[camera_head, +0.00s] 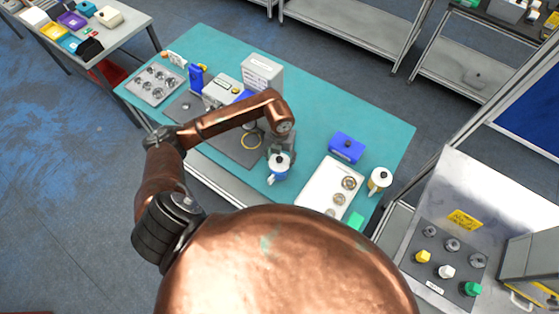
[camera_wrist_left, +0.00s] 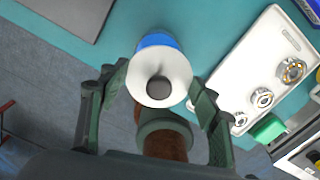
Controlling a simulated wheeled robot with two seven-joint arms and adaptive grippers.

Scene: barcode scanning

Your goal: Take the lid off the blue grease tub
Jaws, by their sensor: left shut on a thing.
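The blue grease tub (camera_head: 275,173) stands near the front edge of the teal table, with its white lid (camera_head: 279,160) and dark knob at the top. In the left wrist view the white lid (camera_wrist_left: 150,94) and its dark knob fill the space between the fingers, with the blue side of the tub (camera_wrist_left: 157,40) behind. My left gripper (camera_head: 281,150) is over the tub from above, its fingers on either side of the lid, shut on it. I cannot tell whether the lid is seated or slightly raised. My right gripper is not in view.
A white tray (camera_head: 315,182) with round metal parts lies to the right. A grey mat (camera_head: 233,150) lies left of the tub. The teal table (camera_head: 388,135) is clear at far right.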

